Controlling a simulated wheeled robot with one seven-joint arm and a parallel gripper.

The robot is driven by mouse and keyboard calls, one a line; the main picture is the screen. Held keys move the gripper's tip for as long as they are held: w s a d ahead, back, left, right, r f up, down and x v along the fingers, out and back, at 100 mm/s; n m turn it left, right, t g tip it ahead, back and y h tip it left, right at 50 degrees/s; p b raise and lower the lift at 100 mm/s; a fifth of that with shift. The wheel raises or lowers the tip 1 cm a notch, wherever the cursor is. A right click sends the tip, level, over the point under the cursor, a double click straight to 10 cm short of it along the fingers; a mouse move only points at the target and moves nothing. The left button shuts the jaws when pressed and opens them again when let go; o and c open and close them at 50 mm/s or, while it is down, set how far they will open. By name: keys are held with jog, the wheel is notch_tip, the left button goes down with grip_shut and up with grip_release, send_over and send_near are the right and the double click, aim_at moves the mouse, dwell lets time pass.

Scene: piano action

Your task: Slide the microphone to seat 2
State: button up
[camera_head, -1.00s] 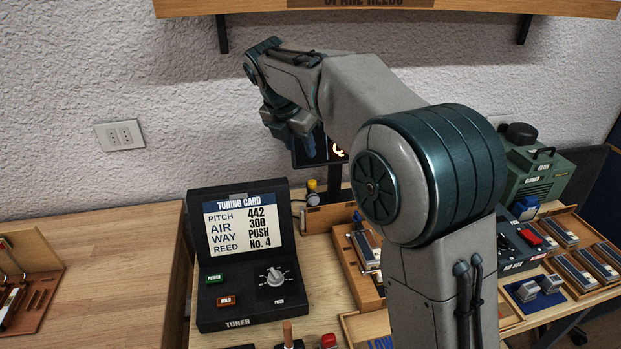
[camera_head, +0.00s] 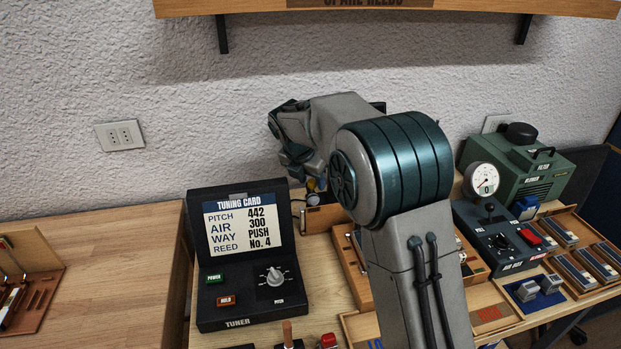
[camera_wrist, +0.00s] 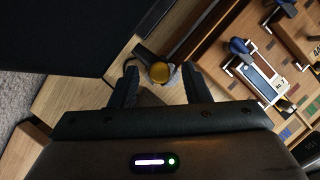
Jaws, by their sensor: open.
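The microphone appears to be the small yellow-capped thing (camera_wrist: 160,73) with a dark body and cable. In the wrist view it stands on the wood between and just beyond my gripper's (camera_wrist: 159,74) two open fingers. I cannot tell whether they touch it. In the head view, the microphone (camera_head: 313,197) shows only in part below my wrist, beside the tuner, and my fingertips are not clear. A wooden tray (camera_head: 347,260) with several seats lies to its right, partly hidden by my arm. No label reading seat 2 is legible.
The black tuner (camera_head: 245,295) with its upright tuning card stands at the left. A dark panel (camera_wrist: 60,35) fills the wrist view's upper left. A blue-knobbed reed holder (camera_wrist: 255,72) sits in the tray. The green blower (camera_head: 520,165) and gauge box stand at the right.

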jog(key=shift+c, duration=0.3)
grip_shut()
jog(key=w+d+p, duration=0.3)
jog(key=d, duration=0.7)
jog(key=w+d+p, duration=0.3)
jog(key=d, duration=0.7)
jog(key=shift+d, duration=0.1)
jog(key=shift+o, duration=0.3)
grip_release()
jog(key=shift+s+r, duration=0.1)
jog(key=shift+r, duration=0.05)
